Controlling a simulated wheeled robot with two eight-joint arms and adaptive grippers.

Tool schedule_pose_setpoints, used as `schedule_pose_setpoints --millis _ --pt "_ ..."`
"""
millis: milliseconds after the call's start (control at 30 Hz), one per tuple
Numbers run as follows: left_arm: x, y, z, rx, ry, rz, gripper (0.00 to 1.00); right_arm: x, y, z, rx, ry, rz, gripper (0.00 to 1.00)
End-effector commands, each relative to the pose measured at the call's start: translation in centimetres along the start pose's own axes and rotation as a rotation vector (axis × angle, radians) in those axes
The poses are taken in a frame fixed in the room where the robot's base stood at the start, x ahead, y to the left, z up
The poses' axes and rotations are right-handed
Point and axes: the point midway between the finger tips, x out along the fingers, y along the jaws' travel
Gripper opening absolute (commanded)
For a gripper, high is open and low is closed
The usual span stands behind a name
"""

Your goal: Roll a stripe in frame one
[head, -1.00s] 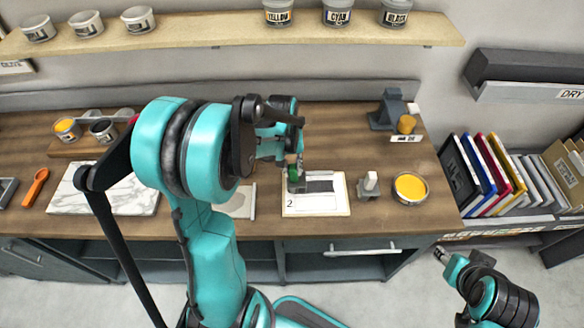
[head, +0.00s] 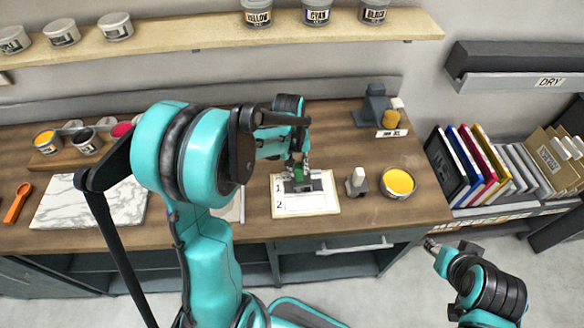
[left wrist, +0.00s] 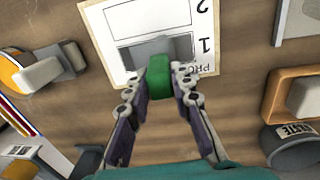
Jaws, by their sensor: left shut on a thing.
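The printed sheet (head: 322,206) lies on the wooden bench, with frames marked 1 and 2. Frame one holds a dark grey stripe (head: 318,185); the sheet also shows upside down in the left wrist view (left wrist: 118,22). My left gripper (head: 298,172) is over frame one, shut on the green handle (left wrist: 159,77) of a roller. The roller's head is low at the stripe, mostly hidden by the handle and fingers; I cannot tell whether it touches the paper. My right gripper (head: 432,246) is at the lower right, away from the bench; its jaws are too small to read.
Open ink tins (head: 86,140) stand back left. Bench in front of the sheet is narrow.

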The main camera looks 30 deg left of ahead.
Motion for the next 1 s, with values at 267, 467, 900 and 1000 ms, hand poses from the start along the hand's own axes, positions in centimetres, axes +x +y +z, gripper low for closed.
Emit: schedule_pose_setpoints --millis 267,467,900,1000 --pt "0.1 0.9 0.0 0.0 -0.001 0.0 0.0 0.1 0.0 0.0 0.0 0.0 0.0 0.4" --pt "0.1 2.3 0.0 0.002 -0.001 0.0 0.0 0.1 0.0 0.1 0.0 0.0 0.0 0.4" --pt "0.4 4.2 0.0 0.001 -0.001 0.0 0.0 0.2 0.0 0.2 0.0 0.0 0.0 0.4" --pt "0.6 5.0 0.0 0.002 -0.001 0.0 0.0 0.3 0.0 0.2 0.0 0.0 0.0 0.4"
